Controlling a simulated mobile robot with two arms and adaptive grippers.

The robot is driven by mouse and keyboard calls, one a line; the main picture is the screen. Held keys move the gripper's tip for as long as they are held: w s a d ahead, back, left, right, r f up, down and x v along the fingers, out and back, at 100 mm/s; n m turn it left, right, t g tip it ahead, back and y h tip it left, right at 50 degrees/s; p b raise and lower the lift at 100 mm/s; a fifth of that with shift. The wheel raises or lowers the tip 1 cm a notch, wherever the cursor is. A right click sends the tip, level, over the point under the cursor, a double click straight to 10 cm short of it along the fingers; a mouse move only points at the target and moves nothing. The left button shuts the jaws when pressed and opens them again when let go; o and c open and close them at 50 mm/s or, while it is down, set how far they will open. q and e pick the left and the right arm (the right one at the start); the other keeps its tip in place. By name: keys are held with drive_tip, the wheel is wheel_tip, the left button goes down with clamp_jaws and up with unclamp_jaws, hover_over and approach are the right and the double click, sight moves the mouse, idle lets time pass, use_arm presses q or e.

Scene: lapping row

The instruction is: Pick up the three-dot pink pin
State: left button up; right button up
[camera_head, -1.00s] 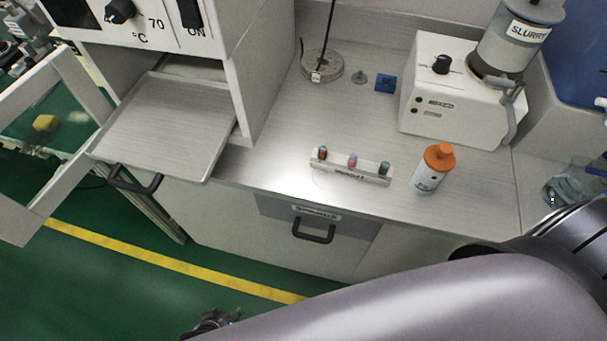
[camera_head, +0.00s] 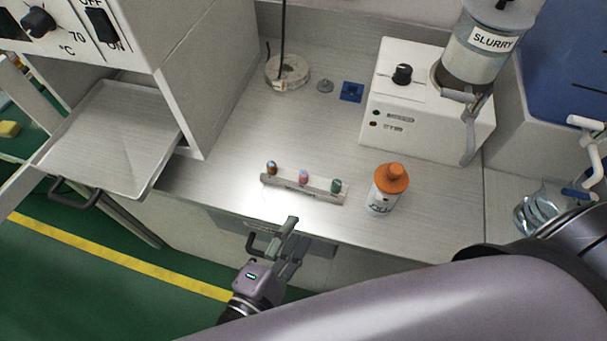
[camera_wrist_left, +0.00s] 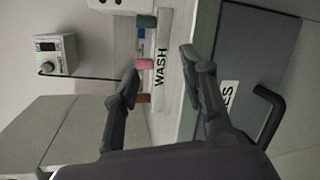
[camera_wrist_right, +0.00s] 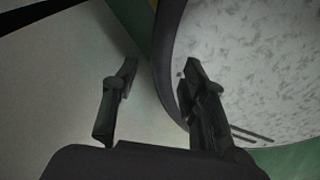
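The pink pin (camera_head: 303,176) stands in the middle of a white rack (camera_head: 320,191) on the bench, between an orange-brown pin (camera_head: 271,167) and a green pin (camera_head: 336,186). Its dots are too small to make out. In the left wrist view the pink pin (camera_wrist_left: 144,64) shows beyond the fingertips, on the rack marked WASH (camera_wrist_left: 160,75). My left gripper (camera_head: 291,239) is open and empty in front of the bench edge, short of the rack. My right gripper (camera_wrist_right: 159,68) is open and empty; it is not seen in the head view.
An orange-capped bottle (camera_head: 387,190) stands right of the rack. The slurry machine (camera_head: 425,100) is behind it. A round base with a rod (camera_head: 287,72), a grey piece (camera_head: 325,85) and a blue block (camera_head: 351,91) are at the back. An oven with its lowered tray (camera_head: 112,135) is at left.

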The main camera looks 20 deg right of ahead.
use_arm(q)
wheel_tip(320, 180, up, 2)
drive_tip(key=s+d+n+t, duration=0.1)
drive_tip(key=s+n+t, duration=0.15)
drive_tip(key=n, duration=0.55)
drive_tip(key=n+t+y+p, duration=0.3)
drive_tip(key=n+y, duration=0.1)
drive_tip(key=n, duration=0.6)
approach(303, 178)
drive_tip(key=x, duration=0.5)
drive_tip(key=shift+w+r, duration=0.15)
drive_tip(key=shift+w+d+p, duration=0.15)
drive_tip(key=shift+w+p, duration=0.15)
drive_tip(key=shift+w, duration=0.1)
drive_tip(key=p+x, duration=0.1)
drive_tip(key=x, duration=0.3)
drive_tip(key=shift+w+d, duration=0.15)
drive_tip(key=shift+w, duration=0.05)
drive_tip(key=shift+w+d+f, duration=0.1)
drive_tip(key=shift+w+f, duration=0.1)
drive_tip(key=shift+w, duration=0.05)
use_arm(e)
drive_tip(key=r, duration=0.5)
drive_tip(key=shift+d, duration=0.3)
use_arm(q)
drive_tip(key=shift+s, duration=0.1)
drive_tip(key=shift+c, duration=0.2)
clamp_jaws()
use_arm(e)
drive_tip(key=shift+a, duration=0.1)
